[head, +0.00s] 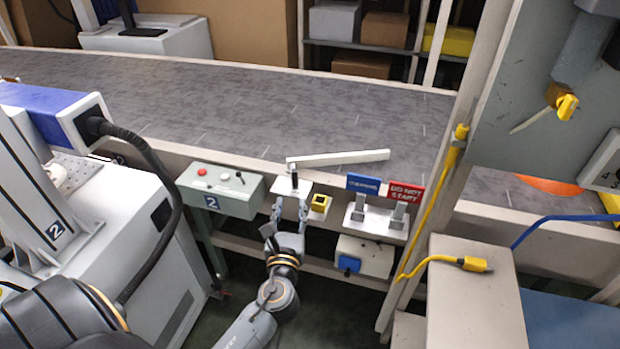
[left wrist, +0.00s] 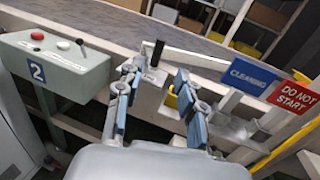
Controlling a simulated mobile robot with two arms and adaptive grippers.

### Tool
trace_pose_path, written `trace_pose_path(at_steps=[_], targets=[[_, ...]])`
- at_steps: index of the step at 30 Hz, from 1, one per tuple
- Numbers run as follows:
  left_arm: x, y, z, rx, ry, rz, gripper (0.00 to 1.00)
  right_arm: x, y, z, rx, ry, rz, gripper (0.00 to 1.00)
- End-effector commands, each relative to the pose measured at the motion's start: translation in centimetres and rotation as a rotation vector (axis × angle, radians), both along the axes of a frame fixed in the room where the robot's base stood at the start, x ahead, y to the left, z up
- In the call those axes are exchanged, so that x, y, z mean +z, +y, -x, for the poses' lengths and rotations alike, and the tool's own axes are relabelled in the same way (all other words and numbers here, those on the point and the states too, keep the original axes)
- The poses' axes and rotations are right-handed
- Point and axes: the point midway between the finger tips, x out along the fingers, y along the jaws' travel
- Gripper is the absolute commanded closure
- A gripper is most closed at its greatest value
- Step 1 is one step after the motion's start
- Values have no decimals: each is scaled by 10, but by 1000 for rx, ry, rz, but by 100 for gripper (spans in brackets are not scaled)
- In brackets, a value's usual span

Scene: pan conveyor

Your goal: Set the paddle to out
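The paddle is a pale flat bar (head: 340,158) on a pivot at the conveyor's near edge, reaching right over the grey belt. In the left wrist view the bar (left wrist: 196,57) runs to the right behind a short dark upright handle (left wrist: 157,53). The handle (head: 294,181) stands at the bar's left end in the head view. My left gripper (head: 289,207) is just below and in front of the handle. In the left wrist view its fingers (left wrist: 155,76) are spread, with the handle seen beyond the gap; contact cannot be told. My right gripper is not in view.
A control box (head: 221,190) marked 2 stands left of my gripper. A yellow button box (head: 320,205), the blue CLEANING sign (head: 363,184) and red DO NOT START sign (head: 405,193) stand to the right. A post with a yellow cable (head: 432,210) rises farther right. The belt (head: 230,105) looks clear.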

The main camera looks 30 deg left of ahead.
Motion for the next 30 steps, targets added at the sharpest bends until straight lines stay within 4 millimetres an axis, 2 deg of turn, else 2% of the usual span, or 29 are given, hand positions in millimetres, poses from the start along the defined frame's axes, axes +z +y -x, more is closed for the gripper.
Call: trace_pose_path(at_steps=[5,15,21,30], targets=[[3,16,-32,0,-3,1,62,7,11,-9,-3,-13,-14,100],[0,47,-91,0,0,4,62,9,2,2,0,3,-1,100],[-1,56,-108,-1,1,5,62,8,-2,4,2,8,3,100],[0,57,-111,-2,0,6,62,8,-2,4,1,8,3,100]])
